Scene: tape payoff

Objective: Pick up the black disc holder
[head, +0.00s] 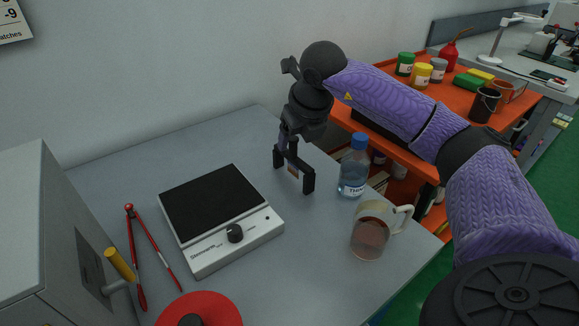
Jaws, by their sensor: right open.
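I cannot pick out a black disc holder for certain in the head view. A red disc with a black centre (218,306) is cut off by the bottom edge, and what lies under it is hidden. My right gripper (293,171) hangs over the grey table, right of the hotplate, pointing down. Its two black fingers are apart, with nothing clear held between them. My left gripper is not in view.
A hotplate (212,203) with a black top stands mid-table. Red-handled tongs (152,243) lie left of it. A blue-capped bottle (354,172) and a glass mug (370,232) stand at right. A grey box (40,230) is at left. An orange cart (465,97) stands beyond.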

